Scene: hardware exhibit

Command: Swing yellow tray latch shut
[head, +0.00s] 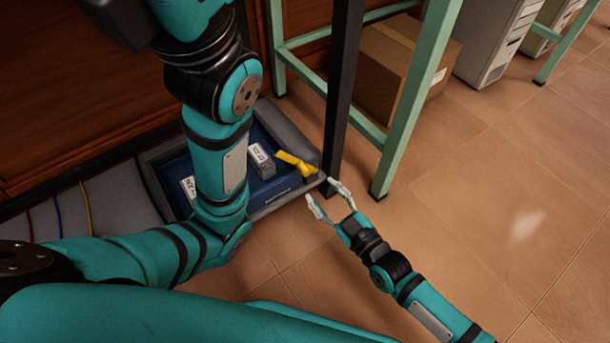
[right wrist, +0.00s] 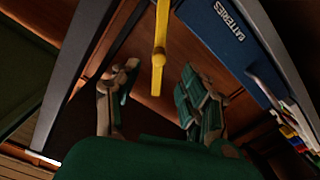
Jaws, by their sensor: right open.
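The yellow latch (head: 294,162) sits at the right end of a blue tray (head: 263,201) set inside a grey frame. It slants across the corner, near the frame's right edge. My right gripper (head: 321,190) is open and empty just outside that corner, its fingers pointing toward the latch. In the right wrist view the latch (right wrist: 159,45) hangs ahead of and between the two spread fingers (right wrist: 158,72), apparently not touching them. The blue tray wall (right wrist: 225,35), lettered "BATTERIES", is to its right. My left arm covers part of the tray; its gripper is out of view.
A dark post (head: 342,90) and a green table leg (head: 415,100) stand close beside the tray's right end. A cardboard box (head: 385,75) is behind them. Coloured cables (head: 87,208) lie at left. The tiled floor (head: 480,220) at right is clear.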

